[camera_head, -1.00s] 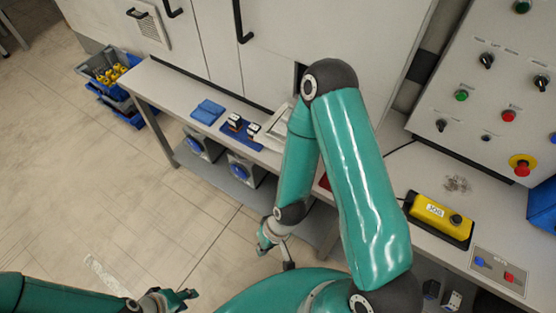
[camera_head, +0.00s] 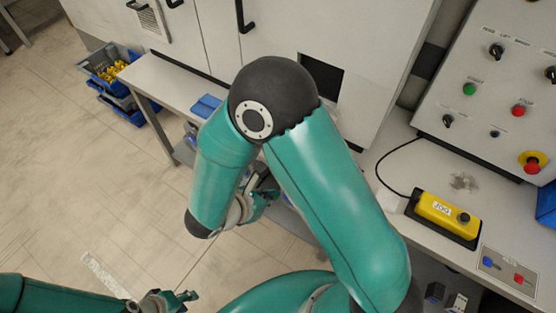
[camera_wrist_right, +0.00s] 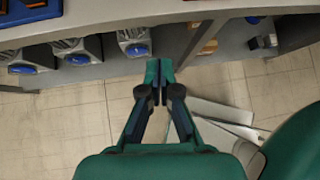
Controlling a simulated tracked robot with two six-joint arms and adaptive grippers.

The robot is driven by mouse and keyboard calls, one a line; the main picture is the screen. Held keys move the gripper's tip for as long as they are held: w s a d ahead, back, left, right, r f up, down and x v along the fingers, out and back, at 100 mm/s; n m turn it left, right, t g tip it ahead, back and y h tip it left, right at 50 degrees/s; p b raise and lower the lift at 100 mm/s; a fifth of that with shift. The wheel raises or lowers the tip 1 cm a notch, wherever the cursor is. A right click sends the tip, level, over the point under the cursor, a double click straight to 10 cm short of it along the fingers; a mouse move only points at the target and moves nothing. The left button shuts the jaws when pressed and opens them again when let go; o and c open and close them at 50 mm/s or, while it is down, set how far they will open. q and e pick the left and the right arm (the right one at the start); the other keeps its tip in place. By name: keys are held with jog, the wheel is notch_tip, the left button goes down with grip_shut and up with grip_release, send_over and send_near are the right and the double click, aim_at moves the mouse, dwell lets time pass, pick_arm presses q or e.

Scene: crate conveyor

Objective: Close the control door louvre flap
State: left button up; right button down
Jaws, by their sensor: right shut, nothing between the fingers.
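The pale cabinet door (camera_head: 290,30) stands behind the bench in the head view, with a dark rectangular opening (camera_head: 322,76) in it. I cannot make out a flap there; my right arm covers the area below and left of the opening. A louvred vent panel (camera_head: 150,24) shows at the upper left. My right gripper (camera_head: 266,180) is partly behind my arm, in front of the bench and below the opening. In the right wrist view its fingers (camera_wrist_right: 160,82) are together and empty, over the floor. My left gripper (camera_head: 184,298) is low at the left, away from the cabinet; its finger gap is unclear.
The bench (camera_head: 165,83) runs along the cabinet, with a blue item (camera_head: 206,106) on it. Several grey units with blue discs (camera_wrist_right: 77,58) sit below. A yellow jog box (camera_head: 438,212) and a control panel (camera_head: 500,100) are at the right. Open floor lies left.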

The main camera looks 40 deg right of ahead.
jog(key=w+d+r+n+t+h+p, duration=0.1)
jog(key=w+d+r+t+p, duration=0.1)
jog(key=w+d, duration=0.4)
jog(key=shift+w+d+p, duration=0.35)
jog(key=shift+d+p, duration=0.2)
jog(key=shift+d, duration=0.5)
jog(key=shift+r+y+p, duration=0.3)
jog(key=shift+r+p, duration=0.1)
jog(key=shift+r, duration=0.1)
